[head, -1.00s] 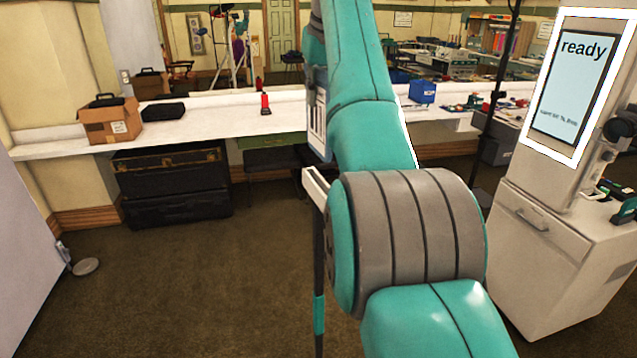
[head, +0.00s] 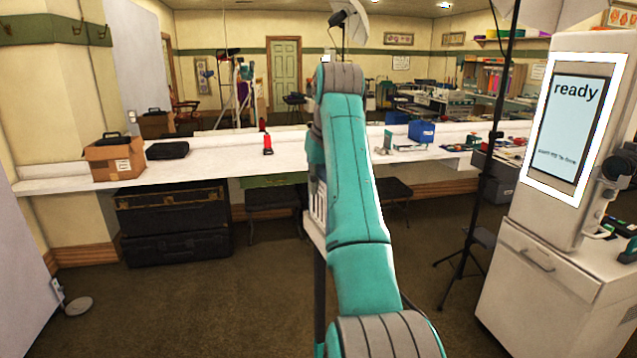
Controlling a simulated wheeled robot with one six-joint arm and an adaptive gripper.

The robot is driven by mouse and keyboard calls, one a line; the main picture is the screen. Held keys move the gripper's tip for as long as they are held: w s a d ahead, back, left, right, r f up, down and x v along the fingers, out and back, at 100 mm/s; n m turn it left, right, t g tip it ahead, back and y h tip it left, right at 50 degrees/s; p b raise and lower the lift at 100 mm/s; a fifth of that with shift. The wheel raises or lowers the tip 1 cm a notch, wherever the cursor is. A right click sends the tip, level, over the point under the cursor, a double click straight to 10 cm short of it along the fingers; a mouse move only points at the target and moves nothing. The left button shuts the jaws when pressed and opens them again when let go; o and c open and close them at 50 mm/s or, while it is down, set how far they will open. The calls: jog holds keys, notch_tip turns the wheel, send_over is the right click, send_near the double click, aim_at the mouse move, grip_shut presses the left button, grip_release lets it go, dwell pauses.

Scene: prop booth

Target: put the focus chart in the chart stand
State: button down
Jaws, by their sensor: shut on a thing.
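A pale panel with dark lines, which looks like the focus chart (head: 319,201), shows as a narrow strip left of my teal arm. The arm hides most of it. Just below is a pale ledge on a thin dark pole, which looks like the chart stand (head: 313,230). The panel's lower edge is close to the ledge; I cannot tell whether it is seated. My gripper's fingers are hidden behind my own arm, so their hold on the panel does not show.
A kiosk with a "ready" screen (head: 567,128) stands at the right. A black light stand (head: 487,165) is left of it. A long white counter (head: 225,158) runs across the back with a cardboard box (head: 114,160) and a blue bin (head: 421,131).

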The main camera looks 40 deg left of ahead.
jog(key=c, duration=1.2)
grip_release()
jog(key=shift+f, duration=0.1)
jog(key=shift+c, duration=0.2)
jog(key=v, duration=1.2)
jog(key=shift+a, duration=0.1)
jog(key=shift+s, duration=0.1)
